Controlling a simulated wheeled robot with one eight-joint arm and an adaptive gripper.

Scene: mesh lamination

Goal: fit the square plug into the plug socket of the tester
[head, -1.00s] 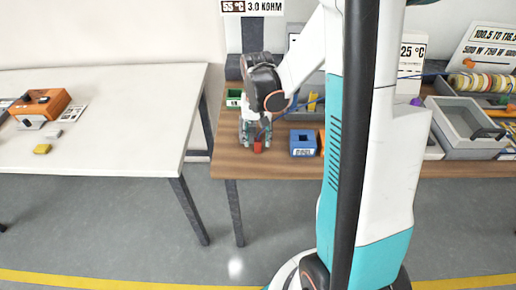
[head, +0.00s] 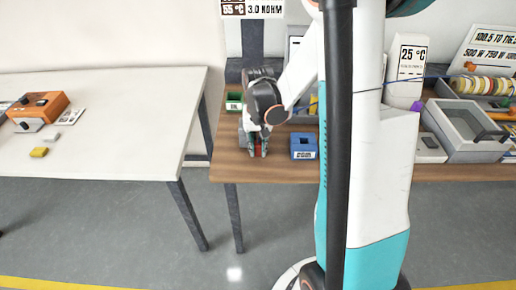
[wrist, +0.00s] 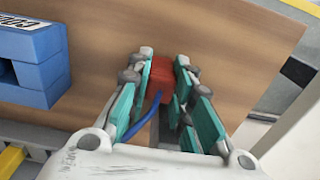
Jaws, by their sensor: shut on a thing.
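A red block (wrist: 160,75) with a blue cable, which I take for the square plug, is between the teal pads of my gripper (wrist: 164,56) in the wrist view. My gripper (head: 257,153) is shut on it, low over the wooden bench near its front left edge. In the head view only a sliver of red (head: 258,149) shows between the fingers. I cannot tell whether the plug still touches the bench. An orange box with dark knobs (head: 38,110), possibly the tester, stands on the white table at the left. Its plug socket cannot be made out.
A blue block with a square opening (head: 304,146) stands right of my gripper and also shows in the wrist view (wrist: 38,68). A green bin (head: 234,101) is behind. A yellow block (head: 39,152) lies on the white table (head: 120,130). A gap separates the tables.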

